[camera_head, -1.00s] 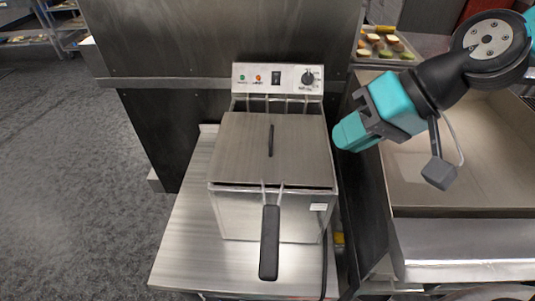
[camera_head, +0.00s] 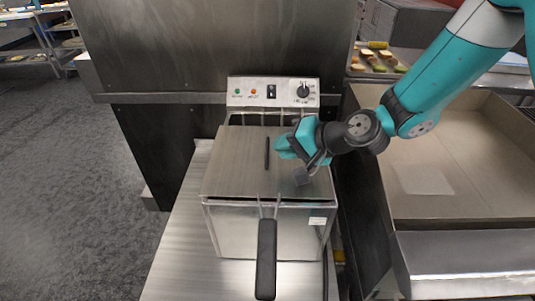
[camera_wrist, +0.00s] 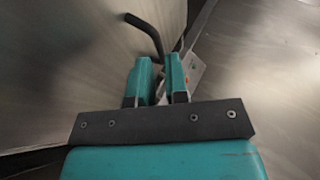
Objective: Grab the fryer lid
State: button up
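The fryer lid (camera_head: 236,160) is a flat steel plate lying on top of the fryer, with a thin black bar handle (camera_head: 267,153) in its middle. My gripper (camera_head: 281,147) is above the lid, just right of the handle, its teal fingertips pointing left toward it. In the wrist view the two teal fingers (camera_wrist: 160,82) stand a small gap apart with nothing seen held between them. The black handle (camera_wrist: 147,32) shows just beyond the fingertips. I cannot tell whether the fingers touch it.
The fryer (camera_head: 265,232) stands on a steel table (camera_head: 180,245). A basket handle (camera_head: 266,262) sticks out at its front. The control panel (camera_head: 272,92) rises behind the lid. A wide steel basin (camera_head: 450,180) is on the right, with a food tray (camera_head: 378,62) behind it.

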aim_at(268, 147)
jog(key=x, duration=0.2)
jog(key=p+x, duration=0.2)
jog(key=x, duration=0.1)
jog(key=shift+w+a+f, duration=0.1)
jog(key=shift+w+f, duration=0.05)
jog(key=shift+w, duration=0.25)
jog(key=shift+c, duration=0.2)
grip_shut()
